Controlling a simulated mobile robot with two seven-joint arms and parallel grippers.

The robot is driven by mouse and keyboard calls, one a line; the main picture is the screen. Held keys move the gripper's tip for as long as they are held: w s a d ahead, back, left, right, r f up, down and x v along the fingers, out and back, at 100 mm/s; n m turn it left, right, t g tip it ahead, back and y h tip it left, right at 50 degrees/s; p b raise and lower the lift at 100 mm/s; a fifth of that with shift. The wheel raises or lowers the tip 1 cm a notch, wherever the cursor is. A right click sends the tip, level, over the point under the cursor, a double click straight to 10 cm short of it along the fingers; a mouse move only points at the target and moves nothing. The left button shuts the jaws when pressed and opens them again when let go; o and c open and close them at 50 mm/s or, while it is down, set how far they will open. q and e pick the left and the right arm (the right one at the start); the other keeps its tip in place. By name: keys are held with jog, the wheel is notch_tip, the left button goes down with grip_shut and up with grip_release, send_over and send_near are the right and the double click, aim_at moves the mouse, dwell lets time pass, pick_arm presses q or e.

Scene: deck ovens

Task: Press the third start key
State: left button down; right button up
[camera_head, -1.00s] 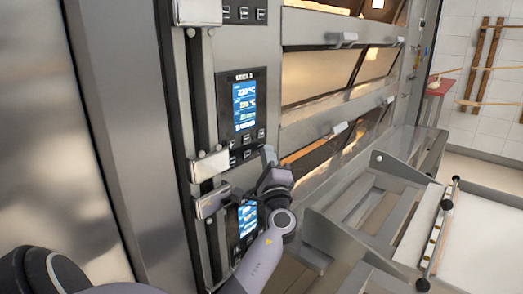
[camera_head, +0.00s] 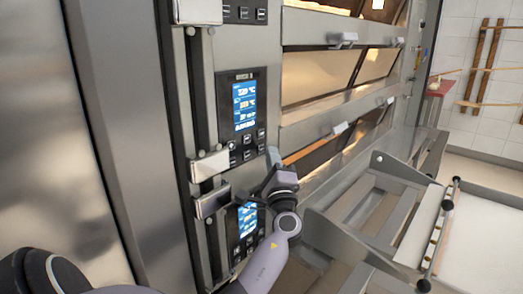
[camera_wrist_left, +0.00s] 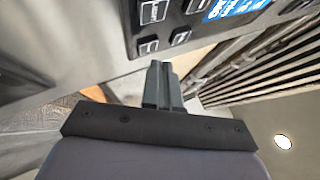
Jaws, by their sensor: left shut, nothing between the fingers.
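The middle oven control panel (camera_head: 257,90) has a lit blue display (camera_head: 244,105) with small dark keys (camera_head: 247,139) under it. Its label looks like "DECK 3", but is blurred. Which key is the start key cannot be read. My left gripper (camera_head: 273,156) is shut and empty, its tips just right of the lowest keys, by the panel's lower right corner. In the left wrist view the shut fingers (camera_wrist_left: 160,72) point at the panel's edge, below several keys (camera_wrist_left: 147,47) and apart from them in the picture. Whether the tips touch the metal cannot be told. My right gripper is out of view.
A lower panel's display (camera_head: 247,218) is partly hidden behind my left arm. An upper panel (camera_head: 244,12) shows at the top. Metal handle blocks (camera_head: 209,166) jut out left of the panels. Oven doors (camera_head: 330,80) lie to the right, with a metal rack (camera_head: 390,200) in front.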

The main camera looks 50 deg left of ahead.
pick_arm(q)
jog(key=d, duration=0.3)
jog(key=d+b, duration=0.1)
jog(key=d, duration=0.1)
jog(key=shift+w, duration=0.25)
dwell(0.7)
